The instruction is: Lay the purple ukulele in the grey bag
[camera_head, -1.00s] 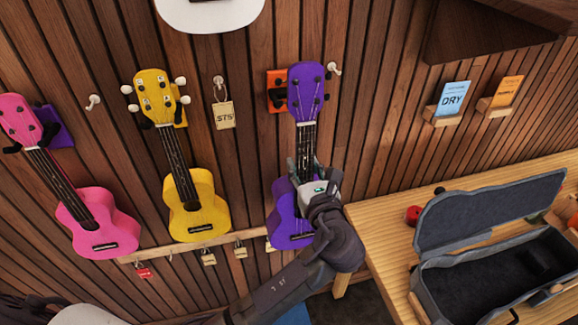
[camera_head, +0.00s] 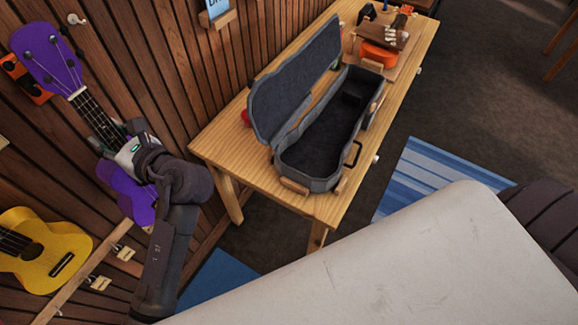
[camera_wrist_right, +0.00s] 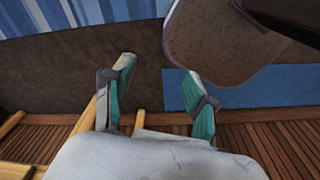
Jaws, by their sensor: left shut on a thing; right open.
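The purple ukulele (camera_head: 46,50) is upright by the wood-slat wall at the left of the head view, its head near an orange wall hanger. My left gripper (camera_head: 112,135) is shut on the ukulele around the lower neck, just above the body. My wrist hides part of the body. I cannot tell whether the ukulele still touches its hanger. The grey bag (camera_head: 310,185) lies open on the wooden table, its lid (camera_head: 293,80) raised toward the wall and its dark inside empty. My right gripper (camera_wrist_right: 155,95) is open and empty over the floor in the right wrist view.
The wooden table (camera_head: 228,135) stands right of the ukulele. An orange ukulele (camera_head: 379,54) lies on the table's far end. A yellow ukulele (camera_head: 40,248) hangs at lower left. Striped blue rugs (camera_head: 430,175) lie on the floor. Small padlocks hang from a wall rail (camera_head: 85,280).

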